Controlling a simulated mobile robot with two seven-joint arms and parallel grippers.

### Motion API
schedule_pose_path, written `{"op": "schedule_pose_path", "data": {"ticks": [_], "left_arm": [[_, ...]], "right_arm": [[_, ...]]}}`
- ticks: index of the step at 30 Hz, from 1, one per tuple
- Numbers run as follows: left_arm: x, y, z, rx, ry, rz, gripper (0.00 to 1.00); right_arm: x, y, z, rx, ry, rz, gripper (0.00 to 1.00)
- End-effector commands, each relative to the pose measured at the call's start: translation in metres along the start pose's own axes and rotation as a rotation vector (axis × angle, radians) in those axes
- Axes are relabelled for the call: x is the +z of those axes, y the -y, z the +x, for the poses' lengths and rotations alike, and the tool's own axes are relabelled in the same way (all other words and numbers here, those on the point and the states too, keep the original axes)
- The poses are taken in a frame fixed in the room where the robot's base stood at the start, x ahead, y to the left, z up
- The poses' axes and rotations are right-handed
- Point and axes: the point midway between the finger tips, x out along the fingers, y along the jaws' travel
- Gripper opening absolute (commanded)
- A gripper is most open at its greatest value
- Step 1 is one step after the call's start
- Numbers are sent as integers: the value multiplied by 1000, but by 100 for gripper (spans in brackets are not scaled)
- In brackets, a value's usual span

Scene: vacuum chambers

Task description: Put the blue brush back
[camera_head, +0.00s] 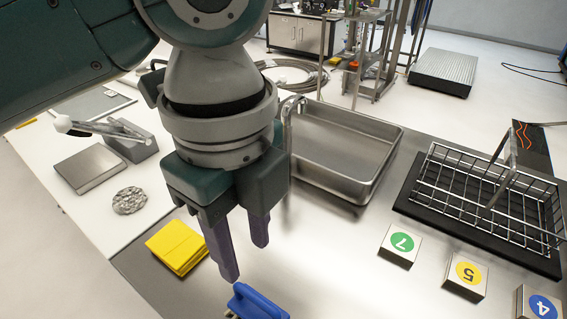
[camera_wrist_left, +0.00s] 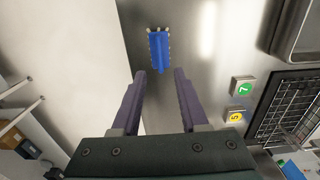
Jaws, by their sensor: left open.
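The blue brush (camera_head: 256,302) lies on the steel table at the bottom edge of the head view, partly cut off. In the left wrist view the whole blue brush (camera_wrist_left: 159,50) shows, with pale bristle tufts along its edges. My left gripper (camera_head: 243,262) is open, its purple fingers pointing down above the table beside the brush. In the left wrist view the gripper (camera_wrist_left: 160,73) has an empty gap, and the brush lies beyond the fingertips, roughly in line with the gap. The fingers do not visibly touch it. My right gripper is not in view.
Yellow pads (camera_head: 177,247) lie left. The table between is clear.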

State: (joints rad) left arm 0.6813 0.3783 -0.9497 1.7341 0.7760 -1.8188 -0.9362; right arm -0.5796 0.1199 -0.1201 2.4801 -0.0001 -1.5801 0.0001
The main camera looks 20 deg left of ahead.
Motion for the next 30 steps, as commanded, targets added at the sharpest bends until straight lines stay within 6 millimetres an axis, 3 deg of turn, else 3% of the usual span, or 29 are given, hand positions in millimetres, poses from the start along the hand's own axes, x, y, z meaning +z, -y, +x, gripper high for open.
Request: {"op": "schedule_pose_path", "data": {"ticks": [5,8,11,15,19,24,30], "left_arm": [[-2,-1,-4,-3,-6,-7,44],[-16,-6,2,-24,-50,-65,44],[-38,-17,10,-67,-141,-226,44],[-54,-37,17,-136,-281,-633,44],[-33,-66,22,-182,-327,-1074,44],[12,-114,26,-244,-265,-1521,44],[40,-145,25,-294,-195,-1726,44]], "right_arm": [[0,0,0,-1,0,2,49],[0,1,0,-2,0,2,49],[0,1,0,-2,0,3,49],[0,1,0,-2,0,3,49],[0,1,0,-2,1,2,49],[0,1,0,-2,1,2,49],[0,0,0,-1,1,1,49]]}}
